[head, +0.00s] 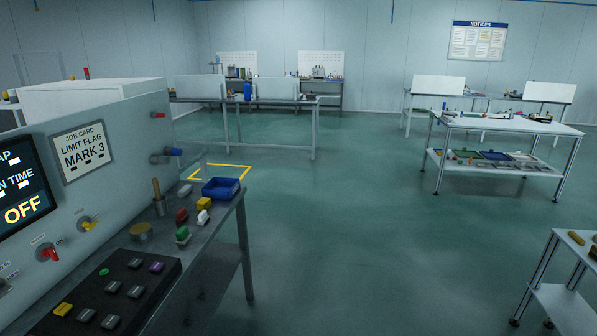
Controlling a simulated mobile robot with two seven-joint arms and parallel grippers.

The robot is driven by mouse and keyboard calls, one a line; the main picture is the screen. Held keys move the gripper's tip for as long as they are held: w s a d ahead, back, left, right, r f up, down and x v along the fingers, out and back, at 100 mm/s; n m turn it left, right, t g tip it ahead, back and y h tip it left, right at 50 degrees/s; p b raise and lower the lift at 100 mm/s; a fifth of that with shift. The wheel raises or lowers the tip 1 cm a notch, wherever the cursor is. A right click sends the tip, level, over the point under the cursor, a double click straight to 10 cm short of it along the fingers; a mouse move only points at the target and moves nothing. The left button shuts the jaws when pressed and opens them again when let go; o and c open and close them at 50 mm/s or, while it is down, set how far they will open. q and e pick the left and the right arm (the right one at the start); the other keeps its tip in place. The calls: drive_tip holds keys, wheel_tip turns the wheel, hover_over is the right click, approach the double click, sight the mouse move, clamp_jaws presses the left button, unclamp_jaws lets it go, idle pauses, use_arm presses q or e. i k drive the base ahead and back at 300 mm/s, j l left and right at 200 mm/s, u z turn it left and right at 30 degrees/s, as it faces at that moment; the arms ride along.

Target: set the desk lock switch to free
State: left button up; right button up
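A grey upright panel (115,150) stands at the left, seen at a slant. It carries a red knob (48,253) and a yellow knob (88,224), each on a small labelled plate. Their labels are too small to read, so I cannot tell which control is the desk lock switch or how it is set. A black sloped button box (122,288) with several grey buttons, a green one, a purple one and a yellow one lies below the panel. Neither of my grippers is in view.
A screen (22,185) reads OFF; a job card (82,150) reads LIMIT FLAG MARK 3. A blue bin (221,188) and small coloured blocks sit on the desk behind the button box. Open green floor (350,230) lies right; a white bench (500,123) stands farther off.

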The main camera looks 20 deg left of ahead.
sight(87, 225)
drive_tip(key=i+u, duration=0.2)
drive_tip(key=u, duration=0.15)
drive_tip(key=i+l+u, duration=0.2)
drive_tip(key=u, duration=0.15)
drive_tip(key=i+l+u, duration=0.15)
drive_tip(key=u, duration=0.25)
drive_tip(key=i+l+u, duration=0.15)
drive_tip(key=u, duration=0.2)
drive_tip(key=i+l+u, duration=0.1)
drive_tip(key=u, duration=0.3)
drive_tip(key=l+u, duration=0.2)
drive_tip(key=u, duration=0.15)
drive_tip(key=i+l, duration=0.05)
